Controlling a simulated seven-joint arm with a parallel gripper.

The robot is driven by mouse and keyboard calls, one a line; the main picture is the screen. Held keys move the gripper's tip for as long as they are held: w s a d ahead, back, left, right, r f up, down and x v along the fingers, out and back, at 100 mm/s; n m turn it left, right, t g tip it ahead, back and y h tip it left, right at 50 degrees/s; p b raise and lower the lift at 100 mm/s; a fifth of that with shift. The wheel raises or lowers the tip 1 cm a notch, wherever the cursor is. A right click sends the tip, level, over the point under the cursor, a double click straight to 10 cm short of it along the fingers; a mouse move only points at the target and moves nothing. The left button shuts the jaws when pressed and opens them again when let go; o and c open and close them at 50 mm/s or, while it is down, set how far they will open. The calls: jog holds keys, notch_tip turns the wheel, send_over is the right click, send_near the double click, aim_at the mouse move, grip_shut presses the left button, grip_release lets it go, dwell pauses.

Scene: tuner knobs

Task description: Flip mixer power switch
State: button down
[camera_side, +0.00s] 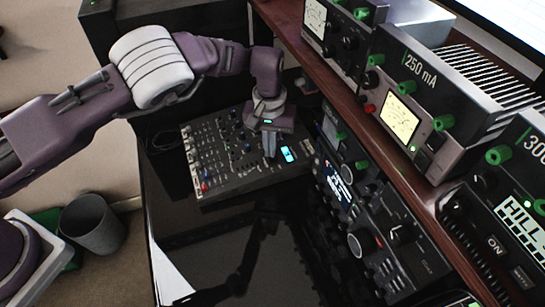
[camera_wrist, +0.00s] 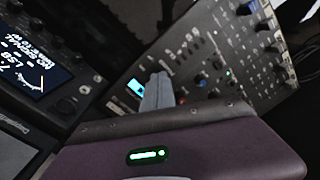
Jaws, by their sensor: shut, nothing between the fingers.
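The mixer (camera_side: 225,183) is a dark panel with rows of knobs and a small lit cyan display (camera_side: 288,154), lying on the glossy black desk. My gripper (camera_side: 270,152) is shut and empty, pointing down over the right part of the mixer, just left of the display. In the wrist view my shut fingers (camera_wrist: 156,92) stand over the mixer panel (camera_wrist: 207,48), beside the cyan display (camera_wrist: 135,86). I cannot tell whether the fingertips touch the panel. The power switch cannot be made out; it is too small or hidden by the fingers.
Radio units with knobs and a screen (camera_side: 338,182) stand right of the mixer. A wooden shelf (camera_side: 345,100) above them carries metered boxes (camera_side: 420,115). A grey bin (camera_side: 92,223) stands at lower left.

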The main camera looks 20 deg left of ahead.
jog(key=shift+f, duration=0.8)
jog(key=shift+r, duration=3.5)
jog(key=shift+r, duration=0.1)
jog(key=s+a+r+t+h, duration=0.1)
jog(key=s+a+r, duration=0.3)
jog(key=r, duration=0.4)
jog(key=s+a+r+h, duration=0.1)
jog(key=s+a+r, duration=0.35)
jog(key=r, duration=0.35)
jog(key=s+a+r+t+h, duration=0.1)
jog(key=s+a+r, duration=0.35)
jog(key=r, duration=0.35)
jog(key=s+a+m+t+y, duration=0.1)
jog(key=s+a, duration=0.2)
jog(key=s, duration=0.7)
jog(key=s+a+m+t+y, duration=0.2)
jog(key=s+a, duration=0.1)
jog(key=s, duration=0.7)
jog(key=shift+s+a+t, duration=0.2)
jog(key=shift+t, duration=0.1)
jog(key=shift+r, duration=0.15)
